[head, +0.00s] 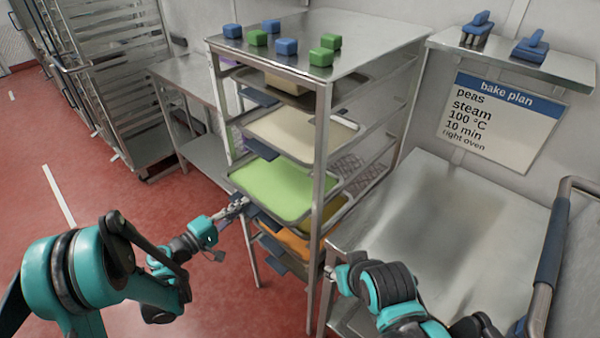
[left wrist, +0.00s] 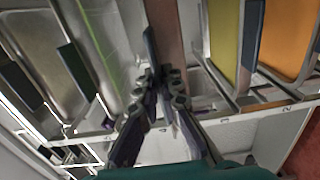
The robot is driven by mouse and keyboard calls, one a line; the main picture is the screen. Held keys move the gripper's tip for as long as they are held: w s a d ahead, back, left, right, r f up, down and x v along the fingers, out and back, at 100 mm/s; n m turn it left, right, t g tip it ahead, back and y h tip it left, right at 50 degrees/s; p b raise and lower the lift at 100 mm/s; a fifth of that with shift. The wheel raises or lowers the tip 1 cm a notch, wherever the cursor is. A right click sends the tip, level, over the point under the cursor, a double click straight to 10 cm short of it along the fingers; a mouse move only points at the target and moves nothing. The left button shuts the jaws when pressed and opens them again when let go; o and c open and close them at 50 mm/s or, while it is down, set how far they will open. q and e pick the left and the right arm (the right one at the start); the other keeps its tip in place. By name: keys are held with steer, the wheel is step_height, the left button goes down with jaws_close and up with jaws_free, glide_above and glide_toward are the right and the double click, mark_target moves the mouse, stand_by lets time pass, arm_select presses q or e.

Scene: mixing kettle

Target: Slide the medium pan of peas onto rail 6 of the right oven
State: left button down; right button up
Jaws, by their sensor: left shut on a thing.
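The pan of bright green peas (head: 275,188) lies level on a middle shelf of the metal rack, below a pan of cream-coloured food (head: 300,132). My left gripper (head: 240,203) is at the pan's front left edge, shut on its dark blue handle tab; in the left wrist view the fingers (left wrist: 162,75) close around the tab (left wrist: 151,48). The pan's green edge (left wrist: 100,60) shows beside them. My right gripper (head: 338,272) is low at the rack's right front post, small and partly hidden by its arm. The right oven's rails are not visible.
Orange (head: 290,243) and yellow pans sit below the peas. Blue and green blocks (head: 287,46) stand on the rack top (head: 350,40). A steel counter (head: 440,220) is at right, under a bake plan sign (head: 505,115). Red floor (head: 60,170) is open at left.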

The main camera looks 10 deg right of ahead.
arm_select(q)
steer(key=shift+s+a, duration=0.3)
steer(key=shift+a, duration=0.05)
steer(key=c, duration=1.1)
jaws_free()
steer(key=shift+f, duration=0.1)
steer(key=shift+c, duration=0.2)
steer(key=shift+a, duration=0.1)
steer(key=v, duration=0.7)
